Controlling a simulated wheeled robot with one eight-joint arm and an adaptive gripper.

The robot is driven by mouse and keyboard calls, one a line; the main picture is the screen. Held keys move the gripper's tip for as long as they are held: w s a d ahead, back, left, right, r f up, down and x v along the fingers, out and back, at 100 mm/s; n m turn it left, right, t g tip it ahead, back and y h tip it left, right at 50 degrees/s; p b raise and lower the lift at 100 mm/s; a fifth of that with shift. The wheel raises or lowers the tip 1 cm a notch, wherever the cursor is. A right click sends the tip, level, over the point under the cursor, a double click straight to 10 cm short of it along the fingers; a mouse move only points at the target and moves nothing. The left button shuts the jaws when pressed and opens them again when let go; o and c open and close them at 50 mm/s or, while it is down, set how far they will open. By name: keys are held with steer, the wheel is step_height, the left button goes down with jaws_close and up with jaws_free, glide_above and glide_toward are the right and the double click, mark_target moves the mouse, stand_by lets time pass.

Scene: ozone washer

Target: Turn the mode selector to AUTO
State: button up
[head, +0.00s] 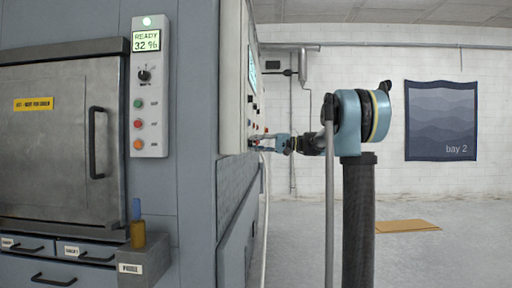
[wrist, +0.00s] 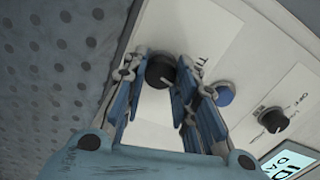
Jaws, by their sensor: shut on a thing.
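My gripper (wrist: 160,78) has its blue fingers on either side of a black round knob (wrist: 161,70) and is shut on it. Letters that look like "TI" show beside this knob, the rest hidden by a finger. A second black knob (wrist: 274,120) sits to the right on the same panel, apart from my gripper, with small lettering that seems to include "OFF". I cannot tell for certain which knob is the mode selector. In the head view my gripper (head: 272,142) meets the side panel (head: 232,90) low down; the knob there is not clear.
A blue button (wrist: 224,95) lies between the knobs, and a lit display (wrist: 290,162) is at lower right.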

steer(key=shift+w+d+f+m, duration=0.1)
steer(key=shift+w+m, duration=0.05)
steer(key=shift+m, duration=0.45)
steer(key=o, duration=1)
steer(key=shift+o, duration=0.4)
steer(key=d, duration=1.2)
steer(key=shift+f, duration=0.15)
